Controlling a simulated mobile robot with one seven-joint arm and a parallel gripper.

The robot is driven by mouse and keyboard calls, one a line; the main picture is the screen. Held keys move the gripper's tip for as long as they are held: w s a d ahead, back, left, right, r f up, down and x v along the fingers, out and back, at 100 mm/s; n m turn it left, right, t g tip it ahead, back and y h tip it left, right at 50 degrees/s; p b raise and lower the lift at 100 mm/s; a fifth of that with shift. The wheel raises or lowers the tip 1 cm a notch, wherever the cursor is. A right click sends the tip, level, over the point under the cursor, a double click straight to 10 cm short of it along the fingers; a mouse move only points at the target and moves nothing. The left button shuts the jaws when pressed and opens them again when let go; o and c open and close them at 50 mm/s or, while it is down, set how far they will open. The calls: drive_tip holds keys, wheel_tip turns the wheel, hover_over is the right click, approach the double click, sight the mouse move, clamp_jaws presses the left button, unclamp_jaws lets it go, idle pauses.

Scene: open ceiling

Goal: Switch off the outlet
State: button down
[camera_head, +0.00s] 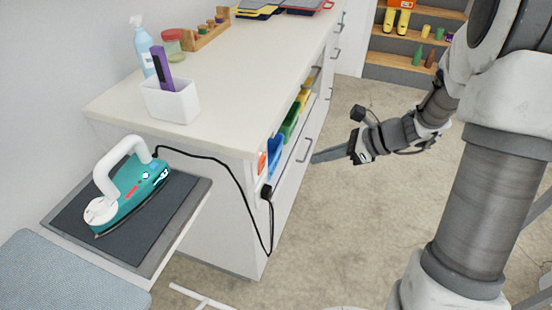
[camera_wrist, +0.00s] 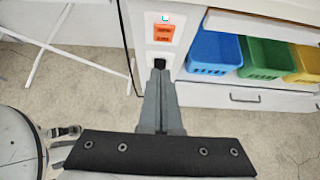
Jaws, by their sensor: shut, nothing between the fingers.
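The outlet (camera_wrist: 151,45) is a white panel on the end of the counter unit. An orange square (camera_wrist: 163,33) with small dark markings sits on it, above a black plug (camera_wrist: 159,63); whether the square is the switch is unclear. The orange part (camera_head: 262,163) and the plug (camera_head: 266,191) also show in the head view. My gripper (camera_head: 315,158) is shut and empty, to the right of the outlet in the head view. In the wrist view its fingertips (camera_wrist: 159,72) appear just below the plug; contact cannot be told.
A black cord (camera_head: 236,182) runs from the plug to a teal iron (camera_head: 138,192) on an ironing board (camera_head: 196,205). Blue (camera_wrist: 213,52), green (camera_wrist: 265,57) and yellow (camera_wrist: 306,63) bins sit on a shelf right of the outlet. Drawer handles (camera_wrist: 244,97) project below.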

drive_tip(key=b, duration=0.4)
approach(263, 165)
drive_tip(key=a+f, duration=0.3)
drive_tip(key=shift+w+a, duration=0.5)
drive_tip(key=shift+a, duration=0.2)
